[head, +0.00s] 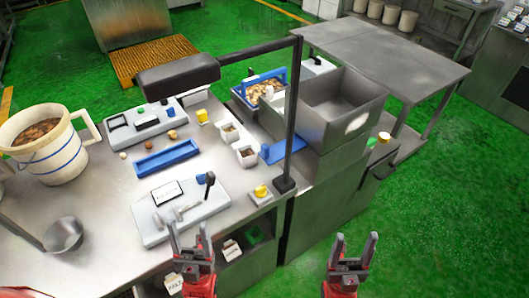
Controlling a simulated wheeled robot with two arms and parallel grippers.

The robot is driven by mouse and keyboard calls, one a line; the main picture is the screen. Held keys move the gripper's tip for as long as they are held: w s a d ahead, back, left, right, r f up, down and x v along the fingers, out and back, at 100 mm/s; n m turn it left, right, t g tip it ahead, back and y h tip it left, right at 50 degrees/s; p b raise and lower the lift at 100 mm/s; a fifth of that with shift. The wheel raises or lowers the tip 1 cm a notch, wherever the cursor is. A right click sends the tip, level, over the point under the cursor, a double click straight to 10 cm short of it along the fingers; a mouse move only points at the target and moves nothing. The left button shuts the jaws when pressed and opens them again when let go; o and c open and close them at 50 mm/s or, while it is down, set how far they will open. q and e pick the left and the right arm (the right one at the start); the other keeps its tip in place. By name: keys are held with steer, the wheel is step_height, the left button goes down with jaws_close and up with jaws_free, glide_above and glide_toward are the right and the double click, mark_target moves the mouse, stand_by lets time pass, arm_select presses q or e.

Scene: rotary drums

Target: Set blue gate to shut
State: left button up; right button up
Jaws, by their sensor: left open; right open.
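A flat blue piece (280,150) stands on the right edge of the metal table, beside the black post. A blue frame (265,76) stands over a tray of brownish pieces (262,91) behind it. I cannot tell which of these is the blue gate, nor whether it is open or shut. My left gripper (189,236) is open and empty at the table's front edge, in front of the white panel with levers. My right gripper (353,246) is open and empty over the green floor to the right of the table. Both are well short of the blue parts.
A black post (293,110) with a dark padded arm (178,76) rises over the table. A grey open bin (341,104) stands behind it. A white lever panel (180,207), blue trough (166,158) and white bucket (43,144) occupy the table. Green floor lies right.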

arm_select(q)
steer(key=w+a+f+n+g+y, duration=0.1)
steer(key=w+a+n+g+y, duration=0.2)
steer(key=w, duration=0.9)
steer(key=w+a+f+n+g+y+p, duration=0.1)
steer(key=w+a+f+n+g+y, duration=0.25)
steer(key=w, duration=0.85)
steer(key=w+a+r+n+g+y, duration=0.1)
steer(key=w+a+g+y, duration=0.15)
steer(key=w+g, duration=0.7)
steer(key=m+g+h+p, duration=0.1)
steer(key=m+g+h, duration=0.8)
steer(key=m+g, duration=0.35)
glide_toward(266, 145)
steer(key=shift+m+t, duration=0.3)
steer(key=shift+t, duration=0.05)
steer(key=p+x, duration=0.2)
steer(key=x, duration=0.2)
steer(key=p+x, duration=0.1)
steer(key=x, duration=0.2)
steer(key=p+x, duration=0.2)
steer(key=x, duration=0.2)
steer(key=shift+s+d+f+p, duration=0.1)
steer(key=shift+d+f+p, duration=0.1)
steer(key=shift+f+p, duration=0.2)
steer(key=shift+w+d+f, duration=0.25)
steer(key=shift+d+f, duration=0.05)
steer(key=shift+f, duration=0.2)
